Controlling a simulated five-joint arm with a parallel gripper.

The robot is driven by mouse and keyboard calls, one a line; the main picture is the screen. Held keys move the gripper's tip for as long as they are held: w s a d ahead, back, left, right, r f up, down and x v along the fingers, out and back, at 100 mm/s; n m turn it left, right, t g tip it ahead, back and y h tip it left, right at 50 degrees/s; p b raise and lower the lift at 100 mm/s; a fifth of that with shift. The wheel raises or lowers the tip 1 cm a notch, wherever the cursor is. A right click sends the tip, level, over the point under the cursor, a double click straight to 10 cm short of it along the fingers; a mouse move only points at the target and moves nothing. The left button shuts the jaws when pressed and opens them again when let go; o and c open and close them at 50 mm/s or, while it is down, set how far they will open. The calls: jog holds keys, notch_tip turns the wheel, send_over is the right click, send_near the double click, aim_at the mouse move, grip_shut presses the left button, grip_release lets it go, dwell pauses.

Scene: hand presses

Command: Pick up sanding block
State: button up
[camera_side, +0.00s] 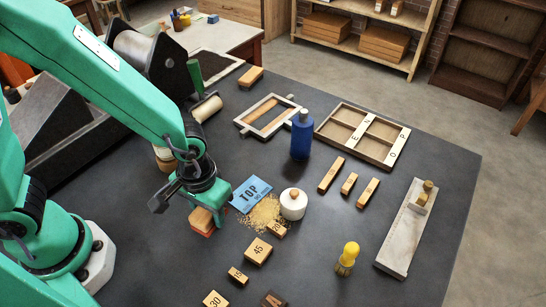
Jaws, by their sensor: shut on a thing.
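The sanding block (202,220) has a pale wooden top and an orange-red underside. It is in the lower left middle of the side view, left of a patch of sawdust-like grains (262,211). My gripper (197,208) comes down from above and is shut on the sanding block. One green finger hides the block's right side. I cannot tell whether the block touches the dark tabletop (320,245) or is just above it.
A blue card marked TOP (251,193) and a white jar (293,204) are right of my gripper. A blue bottle (301,137) stands behind. Numbered wooden blocks (258,251) lie in front. A yellow-handled brush (347,257) stands at front right.

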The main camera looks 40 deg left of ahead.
jog(key=s+d+r, duration=0.4)
jog(key=s+r, duration=0.4)
jog(key=s, duration=0.2)
jog(key=shift+s+d, duration=0.35)
jog(key=shift+d, duration=0.05)
jog(key=shift+w, duration=0.1)
dwell(0.3)
